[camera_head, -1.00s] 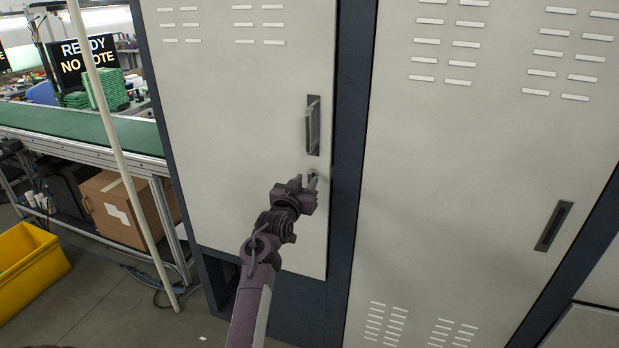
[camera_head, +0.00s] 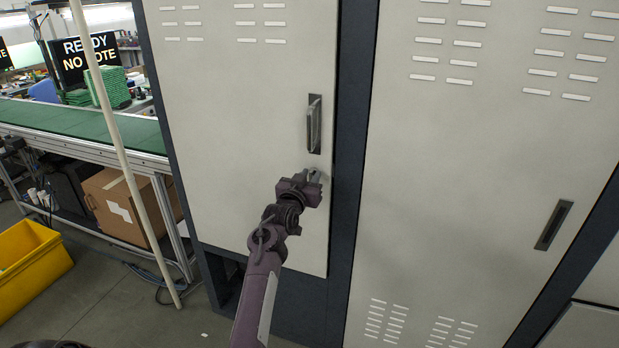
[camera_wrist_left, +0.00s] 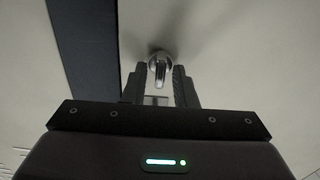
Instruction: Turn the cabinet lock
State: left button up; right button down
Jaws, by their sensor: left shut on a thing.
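The left pale cabinet door (camera_head: 225,110) is shut and has a recessed dark handle (camera_head: 313,124) near its right edge. The lock (camera_wrist_left: 159,64), a small round metal piece with a raised narrow tab, sits on the door below the handle. My left gripper (camera_head: 314,176) is at the lock and largely hides it in the head view. My right gripper is not in view.
A second pale cabinet door (camera_head: 470,190) with a dark handle (camera_head: 553,225) stands to the right, past a dark frame post (camera_head: 350,150). At left are a conveyor (camera_head: 80,125), a pale pole (camera_head: 120,150), a cardboard box (camera_head: 122,205) and a yellow bin (camera_head: 30,268).

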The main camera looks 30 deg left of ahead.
pick_arm(q)
jog(key=shift+n, duration=1.1)
jog(key=shift+n+p, duration=0.3)
jog(key=shift+n, duration=0.5)
jog(key=shift+a+f+n+p, duration=0.15)
jog(key=shift+n+p, duration=0.4)
jog(key=shift+n, duration=2.9)
jog(key=shift+a+f+n+p, duration=0.15)
jog(key=shift+n+p, duration=0.4)
jog(key=shift+n, duration=2.9)
jog(key=shift+d, duration=0.1)
jog(key=o, duration=0.6)
